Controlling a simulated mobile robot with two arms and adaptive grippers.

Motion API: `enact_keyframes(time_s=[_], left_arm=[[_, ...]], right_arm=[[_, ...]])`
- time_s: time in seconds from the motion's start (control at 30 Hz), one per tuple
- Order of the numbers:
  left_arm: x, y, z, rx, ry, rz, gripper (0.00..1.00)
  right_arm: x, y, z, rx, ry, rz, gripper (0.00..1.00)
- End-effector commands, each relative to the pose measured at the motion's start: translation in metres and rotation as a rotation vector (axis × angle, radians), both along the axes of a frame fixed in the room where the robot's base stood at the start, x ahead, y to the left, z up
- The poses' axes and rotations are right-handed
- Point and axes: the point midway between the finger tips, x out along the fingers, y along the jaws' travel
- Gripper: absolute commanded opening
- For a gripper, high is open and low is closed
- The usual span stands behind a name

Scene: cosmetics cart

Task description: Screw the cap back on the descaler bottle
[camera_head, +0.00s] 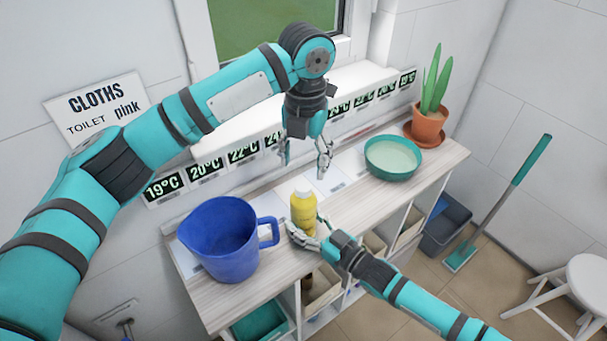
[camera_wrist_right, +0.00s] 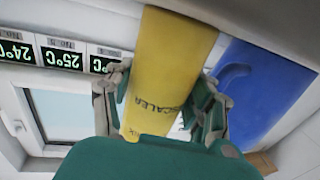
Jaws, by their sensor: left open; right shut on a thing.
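The yellow descaler bottle (camera_head: 304,212) stands upright on the wooden cart top. Its label is partly readable in the right wrist view (camera_wrist_right: 168,70). A pale top (camera_head: 303,189) shows on the bottle; I cannot tell whether it is the cap or the bare neck. My right gripper (camera_head: 306,227) is shut on the bottle's body, with a finger on each side of it in the right wrist view (camera_wrist_right: 163,98). My left gripper (camera_head: 305,164) is open, pointing down just above the bottle's top, with nothing visible between its fingers. No separate cap is clearly visible.
A blue jug (camera_head: 225,245) stands left of the bottle, its handle close to it. A teal bowl (camera_head: 393,158) and a potted plant (camera_head: 428,125) stand to the right. Temperature displays (camera_head: 205,170) line the back. Some cart top is free between bottle and bowl.

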Motion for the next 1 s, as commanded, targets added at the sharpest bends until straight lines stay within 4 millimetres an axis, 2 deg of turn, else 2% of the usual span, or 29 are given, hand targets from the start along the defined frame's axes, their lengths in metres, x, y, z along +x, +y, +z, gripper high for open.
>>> enact_keyframes(time_s=[0.1,0.3,0.67,0.7,0.9,1.0], left_arm=[[0.001,-0.001,0.025,-0.001,-0.002,0.0,0.59],[0.001,-0.001,0.05,0.0,-0.001,0.0,0.59],[0.0,-0.001,0.056,0.0,0.001,0.0,0.59],[0.0,-0.001,0.056,0.0,0.001,0.0,0.59],[0.0,-0.001,0.056,0.0,0.001,0.0,0.59],[0.0,-0.001,0.056,0.0,0.001,0.0,0.59]], right_arm=[[0.0,0.0,0.0,0.0,0.001,0.0,0.0],[0.0,0.0,-0.001,0.0,0.001,0.0,0.0],[0.0,0.0,0.0,0.0,0.001,0.0,0.0],[0.0,0.0,0.0,0.0,0.001,0.0,0.57],[0.0,0.0,0.0,0.0,0.001,0.0,0.82],[0.0,0.0,0.0,0.0,0.0,0.0,0.82]])
